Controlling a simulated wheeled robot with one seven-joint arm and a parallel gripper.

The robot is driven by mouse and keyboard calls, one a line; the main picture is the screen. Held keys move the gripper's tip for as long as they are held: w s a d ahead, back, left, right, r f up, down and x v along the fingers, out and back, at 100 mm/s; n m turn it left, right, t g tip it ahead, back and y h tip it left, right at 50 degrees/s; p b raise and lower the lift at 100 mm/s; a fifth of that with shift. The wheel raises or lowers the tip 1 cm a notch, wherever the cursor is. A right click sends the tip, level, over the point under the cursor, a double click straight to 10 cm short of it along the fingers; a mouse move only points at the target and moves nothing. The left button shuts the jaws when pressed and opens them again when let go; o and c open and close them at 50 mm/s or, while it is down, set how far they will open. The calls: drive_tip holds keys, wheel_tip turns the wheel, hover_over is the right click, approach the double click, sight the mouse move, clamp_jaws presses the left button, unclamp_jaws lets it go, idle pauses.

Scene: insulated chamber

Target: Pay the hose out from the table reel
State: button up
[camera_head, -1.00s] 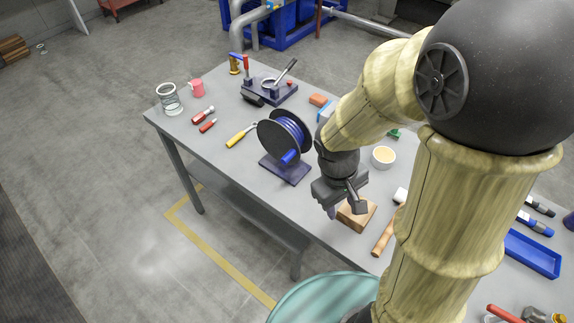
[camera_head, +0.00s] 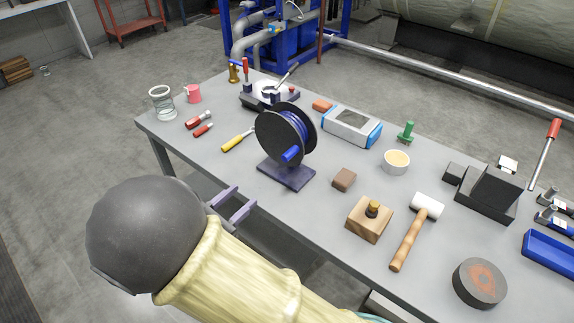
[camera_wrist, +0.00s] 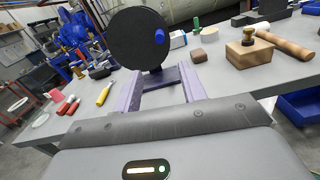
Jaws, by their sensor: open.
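The table reel (camera_head: 284,136) has black round flanges, blue hose wound between them and a blue knob or hose end (camera_head: 291,154) on its near face. It stands upright on a dark purple base plate (camera_head: 286,173) near the table's front edge. My gripper (camera_head: 241,203) is open and empty, low in front of the table edge, short of the reel. In the wrist view my two purple fingers (camera_wrist: 158,92) point at the reel (camera_wrist: 139,38), whose base shows between and beyond them. Whether the blue part is a knob or the hose's end I cannot tell.
On the grey table (camera_head: 330,212), a wooden block (camera_head: 370,222), a brown block (camera_head: 344,180) and a mallet (camera_head: 410,240) lie right of the reel. A yellow-handled tool (camera_head: 237,140) lies left. A grey-blue box (camera_head: 352,126) stands behind. Open floor lies left of the table.

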sight(287, 157)
drive_tip(key=shift+w, duration=0.1)
drive_tip(key=p+x, duration=0.1)
drive_tip(key=x, duration=1.6)
drive_tip(key=shift+w+d, duration=0.15)
drive_tip(key=shift+d, duration=0.05)
drive_tip(key=shift+r, duration=0.1)
drive_tip(key=shift+c, duration=0.2)
drive_tip(key=shift+p, duration=0.3)
clamp_jaws()
